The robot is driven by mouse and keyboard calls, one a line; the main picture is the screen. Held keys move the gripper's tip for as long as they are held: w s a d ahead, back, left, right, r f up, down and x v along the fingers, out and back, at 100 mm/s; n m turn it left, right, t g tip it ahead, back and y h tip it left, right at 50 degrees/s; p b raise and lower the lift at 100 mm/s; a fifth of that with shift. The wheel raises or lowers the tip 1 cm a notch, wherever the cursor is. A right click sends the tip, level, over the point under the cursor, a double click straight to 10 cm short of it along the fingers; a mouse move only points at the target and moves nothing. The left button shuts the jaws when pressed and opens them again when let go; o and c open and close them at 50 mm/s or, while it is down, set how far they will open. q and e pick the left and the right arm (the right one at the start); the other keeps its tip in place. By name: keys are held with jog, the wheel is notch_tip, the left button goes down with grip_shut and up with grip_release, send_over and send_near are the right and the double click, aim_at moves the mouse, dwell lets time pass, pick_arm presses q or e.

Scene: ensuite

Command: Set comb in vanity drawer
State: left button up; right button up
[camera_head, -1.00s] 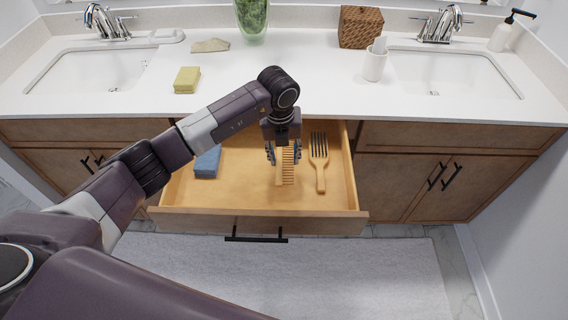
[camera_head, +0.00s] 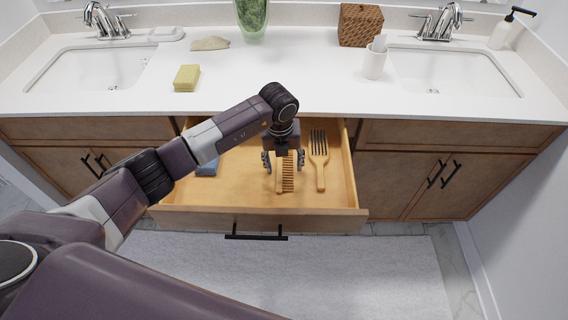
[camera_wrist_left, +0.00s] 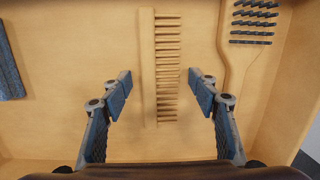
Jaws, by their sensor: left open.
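The wooden comb (camera_head: 287,177) lies in the open vanity drawer (camera_head: 225,193), near its middle. My left gripper (camera_head: 284,164) is open and points down into the drawer over the comb. In the left wrist view the comb (camera_wrist_left: 150,70) lies flat on the drawer floor, with its teeth toward the right. The fingertips of the left gripper (camera_wrist_left: 160,92) are apart on either side of it, and neither touches it. My right gripper is not in view.
A wooden brush (camera_head: 319,160) lies right of the comb in the drawer, and a blue item (camera_head: 207,168) lies at left. The counter above holds a yellow sponge (camera_head: 187,77), a white cup (camera_head: 375,62) and a woven box (camera_head: 360,25).

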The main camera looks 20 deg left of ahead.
aim_at(282, 172)
pick_arm(q)
jog(key=shift+r, duration=0.15)
notch_tip(282, 172, up, 12)
jog(key=s+b, duration=0.1)
jog(key=b, duration=0.1)
jog(key=shift+s, duration=0.25)
jog(key=shift+a, duration=0.1)
